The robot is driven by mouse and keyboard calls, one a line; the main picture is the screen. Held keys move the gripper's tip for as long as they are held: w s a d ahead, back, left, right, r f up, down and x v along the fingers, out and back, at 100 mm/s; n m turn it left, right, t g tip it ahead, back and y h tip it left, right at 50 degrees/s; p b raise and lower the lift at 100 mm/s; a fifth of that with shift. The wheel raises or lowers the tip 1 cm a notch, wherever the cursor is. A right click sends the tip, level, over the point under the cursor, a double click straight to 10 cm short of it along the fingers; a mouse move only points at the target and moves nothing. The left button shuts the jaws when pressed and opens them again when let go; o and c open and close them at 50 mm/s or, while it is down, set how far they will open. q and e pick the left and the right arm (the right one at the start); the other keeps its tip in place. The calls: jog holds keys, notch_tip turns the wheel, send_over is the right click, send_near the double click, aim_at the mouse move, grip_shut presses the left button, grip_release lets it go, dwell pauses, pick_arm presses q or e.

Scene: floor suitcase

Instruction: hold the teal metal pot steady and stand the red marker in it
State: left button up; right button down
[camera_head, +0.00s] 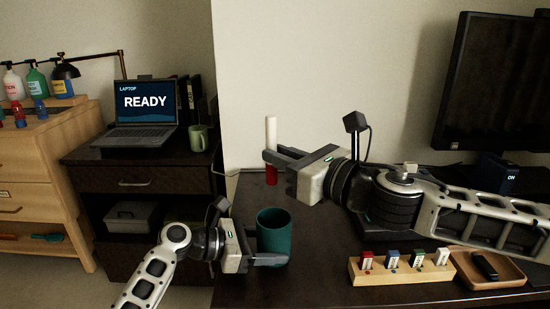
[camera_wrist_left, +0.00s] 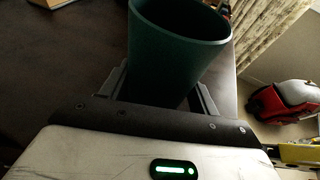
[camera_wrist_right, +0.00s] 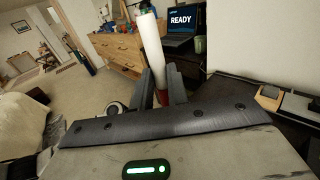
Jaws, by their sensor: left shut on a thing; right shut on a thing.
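The teal metal pot (camera_head: 273,232) stands upright on the dark desk. My left gripper (camera_head: 268,246) is shut on the pot's sides, and the pot's open mouth shows in the left wrist view (camera_wrist_left: 178,60). The red marker (camera_head: 271,134) is upright, with a long white body above and a red end below. My right gripper (camera_head: 285,160) is shut on it near its lower part. The marker is above and behind the pot, apart from it. In the right wrist view the marker (camera_wrist_right: 150,45) stands between the fingers, its red end partly hidden by them.
A wooden block (camera_head: 400,269) with several coloured labelled items and a wooden tray (camera_head: 487,270) with a dark object lie at the front right. A monitor (camera_head: 495,85) stands behind. A laptop (camera_head: 146,112) and green mug (camera_head: 198,138) are on the left cabinet.

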jog(key=shift+w+d+f, duration=0.1)
jog(key=shift+f, duration=3.4)
jog(key=shift+w+d+f, duration=0.1)
jog(key=shift+f, duration=3.4)
jog(key=c, duration=1.3)
grip_release()
jog(key=shift+s+f, duration=0.1)
jog(key=shift+f, duration=0.05)
pick_arm(q)
jog(key=shift+r, duration=0.1)
pick_arm(e)
jog(key=shift+a, duration=0.1)
jog(key=shift+f, duration=0.1)
pick_arm(q)
jog(key=shift+o, duration=0.2)
pick_arm(e)
jog(key=v, duration=1.2)
jog(key=shift+r, duration=0.4)
